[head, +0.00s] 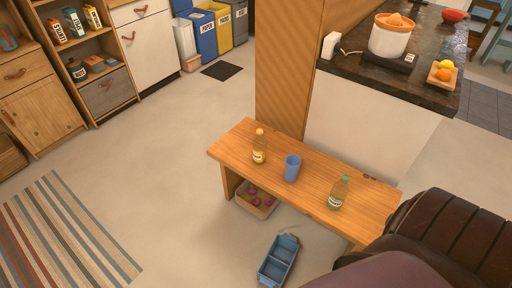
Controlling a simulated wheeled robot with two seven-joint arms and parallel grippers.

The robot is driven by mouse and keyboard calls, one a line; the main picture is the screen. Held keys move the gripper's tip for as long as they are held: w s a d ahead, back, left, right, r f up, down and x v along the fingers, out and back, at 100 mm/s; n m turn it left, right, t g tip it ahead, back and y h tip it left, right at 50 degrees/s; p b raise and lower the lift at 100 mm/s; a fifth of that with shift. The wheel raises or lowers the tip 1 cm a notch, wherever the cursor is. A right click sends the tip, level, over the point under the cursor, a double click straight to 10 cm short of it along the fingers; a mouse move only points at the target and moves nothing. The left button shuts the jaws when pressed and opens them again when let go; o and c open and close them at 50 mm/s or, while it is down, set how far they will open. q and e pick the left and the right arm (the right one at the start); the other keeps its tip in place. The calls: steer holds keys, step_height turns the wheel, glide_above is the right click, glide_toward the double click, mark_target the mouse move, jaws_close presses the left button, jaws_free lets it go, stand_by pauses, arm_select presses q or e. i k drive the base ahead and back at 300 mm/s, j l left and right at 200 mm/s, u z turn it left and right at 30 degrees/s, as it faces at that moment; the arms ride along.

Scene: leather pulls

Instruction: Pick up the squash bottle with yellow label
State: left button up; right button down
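A bottle with yellow-orange contents and an orange cap (259,147) stands upright toward the left end of a low wooden bench (232,147). A pale yellowish label shows on its lower part, too small to read. A green bottle with a pale label (338,193) stands upright toward the right end of the bench. A blue cup (292,168) stands between the two bottles, apart from both. Neither of my grippers shows in the head view.
Under the bench is a box of dark red round items (257,205). A blue tray-like cart (279,261) lies on the floor in front. A brown leather seat (455,235) crowds the bench's right end. A wooden pillar (283,70) stands behind. Floor left of the bench is clear.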

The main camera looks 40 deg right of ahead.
mark_target(259, 143)
steer(key=z, duration=0.45)
steer(key=l+z, duration=0.15)
steer(key=z, duration=0.8)
steer(key=i+l+z, duration=0.35)
steer(key=i, duration=0.15)
steer(key=k+j, duration=0.05)
steer(key=j, duration=0.05)
